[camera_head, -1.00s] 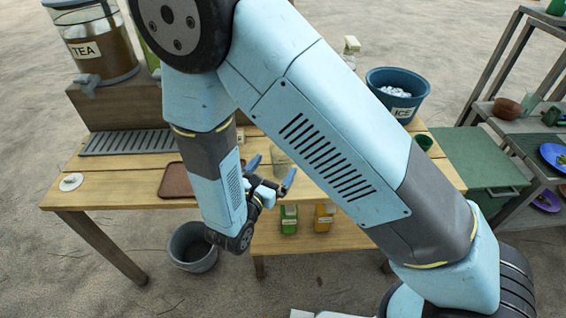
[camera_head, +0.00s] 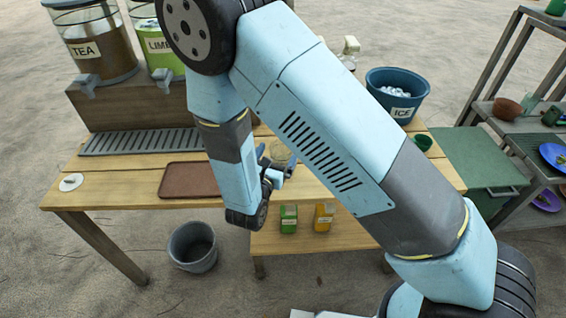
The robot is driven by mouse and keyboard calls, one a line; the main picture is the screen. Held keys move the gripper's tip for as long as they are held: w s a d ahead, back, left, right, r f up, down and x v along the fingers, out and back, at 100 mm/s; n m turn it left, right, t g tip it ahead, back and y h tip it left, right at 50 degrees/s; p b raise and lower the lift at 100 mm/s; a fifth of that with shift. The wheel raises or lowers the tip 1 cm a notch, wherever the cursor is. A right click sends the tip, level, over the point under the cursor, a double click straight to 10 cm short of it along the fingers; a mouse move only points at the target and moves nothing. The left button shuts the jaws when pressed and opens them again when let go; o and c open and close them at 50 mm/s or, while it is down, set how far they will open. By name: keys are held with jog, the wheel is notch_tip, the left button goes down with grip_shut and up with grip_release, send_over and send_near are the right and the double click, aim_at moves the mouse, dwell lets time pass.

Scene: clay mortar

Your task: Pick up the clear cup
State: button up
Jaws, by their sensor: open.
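The clear cup (camera_head: 281,151) stands on the wooden table, close behind my gripper and partly hidden by my arm. It is see-through and only its upper part shows well. My gripper (camera_head: 271,160) is at the table's front, with its blue fingers apart and pointing toward the cup. One finger shows at the left of the cup and the other lower right. I cannot tell whether the fingers reach around the cup or stop short of it.
A brown tray (camera_head: 188,180) lies left of my gripper. Tea (camera_head: 98,45) and lime (camera_head: 158,40) dispensers stand behind a drip grate (camera_head: 140,142). An ice bucket (camera_head: 397,92) and a green cup (camera_head: 422,142) stand right. Green (camera_head: 289,218) and yellow (camera_head: 324,217) cartons sit on the lower shelf.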

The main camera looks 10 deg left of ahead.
aim_at(284, 145)
jog(key=shift+w+d+r, duration=0.1)
jog(key=shift+w+d, duration=0.1)
jog(key=shift+w, duration=0.55)
jog(key=shift+w+d+f, duration=0.1)
jog(key=shift+w+d, duration=0.15)
jog(key=shift+w, duration=0.55)
jog(key=shift+w+d+r, duration=0.1)
jog(key=shift+w+d, duration=0.1)
jog(key=shift+w, duration=0.55)
jog(key=shift+c, duration=0.2)
jog(key=c, duration=1.3)
jog(key=shift+r, duration=0.1)
